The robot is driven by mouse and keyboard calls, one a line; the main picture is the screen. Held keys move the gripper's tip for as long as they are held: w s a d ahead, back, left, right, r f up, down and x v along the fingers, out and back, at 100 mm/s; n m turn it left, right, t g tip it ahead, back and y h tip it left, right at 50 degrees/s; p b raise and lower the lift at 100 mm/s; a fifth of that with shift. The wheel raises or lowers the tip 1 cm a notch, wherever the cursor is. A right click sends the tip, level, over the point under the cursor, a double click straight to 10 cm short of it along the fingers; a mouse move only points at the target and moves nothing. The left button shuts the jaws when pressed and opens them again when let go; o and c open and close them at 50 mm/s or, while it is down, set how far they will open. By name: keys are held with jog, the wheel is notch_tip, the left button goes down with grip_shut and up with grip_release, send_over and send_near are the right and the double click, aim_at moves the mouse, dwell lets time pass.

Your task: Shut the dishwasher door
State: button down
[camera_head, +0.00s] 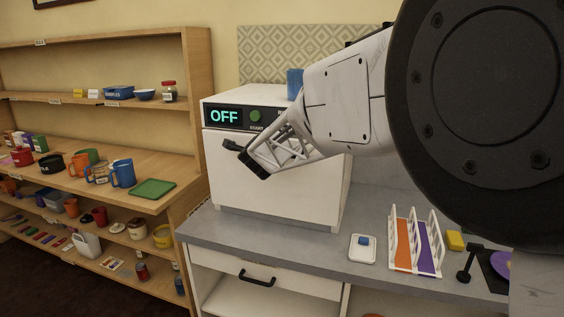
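The white dishwasher (325,188) is a box standing on the grey counter, with a lit "OFF" display and a green button on its top strip. Its front door (220,175) looks upright and about flush with the body; my gripper hides part of it, and I cannot tell whether it is fully latched. My gripper (246,159) is in front of the upper part of the door, below the display. Its dark fingertips point left and down. I cannot tell whether they touch the door or how far apart they are. No object shows between them.
A blue cup (295,84) stands on top of the dishwasher. On the counter (310,248) to the right are a small white tray (362,249), a rack with orange and purple panels (415,243) and a yellow block (455,240). Wooden shelves (185,150) with mugs and bowls stand left.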

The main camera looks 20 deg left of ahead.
jog(key=shift+w+r, duration=0.15)
jog(key=shift+w, duration=0.35)
jog(key=c, duration=1.3)
grip_release()
jog(key=shift+c, duration=0.2)
jog(key=shift+s, duration=0.15)
jog(key=v, duration=0.7)
jog(key=shift+s+d, duration=0.15)
jog(key=shift+s, duration=0.1)
jog(key=shift+r, duration=0.1)
